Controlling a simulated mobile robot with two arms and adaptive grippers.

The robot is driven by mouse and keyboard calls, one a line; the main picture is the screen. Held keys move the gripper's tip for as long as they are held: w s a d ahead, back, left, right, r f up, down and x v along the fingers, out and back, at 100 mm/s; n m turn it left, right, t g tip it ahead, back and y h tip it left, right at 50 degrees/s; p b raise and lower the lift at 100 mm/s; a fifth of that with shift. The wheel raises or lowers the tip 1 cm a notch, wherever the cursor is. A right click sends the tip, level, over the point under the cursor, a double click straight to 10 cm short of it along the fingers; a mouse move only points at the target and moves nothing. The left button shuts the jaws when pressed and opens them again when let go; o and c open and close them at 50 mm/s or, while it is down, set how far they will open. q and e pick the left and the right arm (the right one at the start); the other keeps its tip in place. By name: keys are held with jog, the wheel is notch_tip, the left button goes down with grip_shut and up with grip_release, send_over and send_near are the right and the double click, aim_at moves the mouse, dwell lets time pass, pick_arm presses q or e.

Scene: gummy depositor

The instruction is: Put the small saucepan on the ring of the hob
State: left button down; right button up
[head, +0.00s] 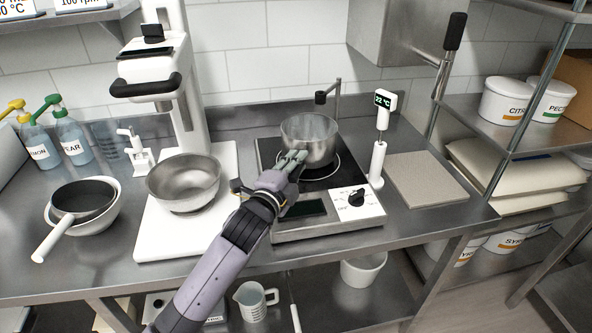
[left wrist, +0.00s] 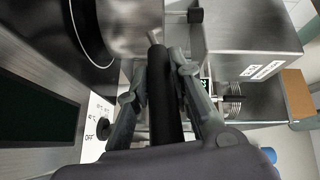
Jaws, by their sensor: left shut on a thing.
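The small steel saucepan (head: 309,140) is upright over the back part of the black hob (head: 265,160). My left gripper (head: 296,159) is shut on its dark handle (left wrist: 160,90), which runs between the two fingers in the left wrist view (left wrist: 158,95). Part of the pan's steel wall (left wrist: 130,25) shows at the top there. The white ring (head: 338,168) shows in part in front of and beside the pan; its curve also shows in the left wrist view (left wrist: 82,40). I cannot tell whether the pan's base touches the glass. My right gripper is not in view.
A mixing bowl (head: 184,182) stands on the white mixer base left of the hob. A white probe stand with a 22 °C display (head: 384,101) is close on the right. A thin post (head: 337,98) stands behind the pan. A beige board (head: 427,180) lies farther right.

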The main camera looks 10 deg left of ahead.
pick_arm(q)
jog(key=shift+f, duration=0.9)
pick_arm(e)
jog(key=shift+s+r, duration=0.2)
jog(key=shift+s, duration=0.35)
pick_arm(q)
jog(key=shift+f, duration=0.15)
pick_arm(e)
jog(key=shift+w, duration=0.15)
pick_arm(q)
jog(key=c, duration=1.9)
grip_release()
jog(key=shift+f, duration=0.25)
jog(key=o, duration=0.5)
jog(key=shift+s, duration=0.1)
jog(key=shift+c, duration=0.2)
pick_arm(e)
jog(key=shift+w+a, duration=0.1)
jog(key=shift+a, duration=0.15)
pick_arm(q)
jog(key=shift+r, duration=0.1)
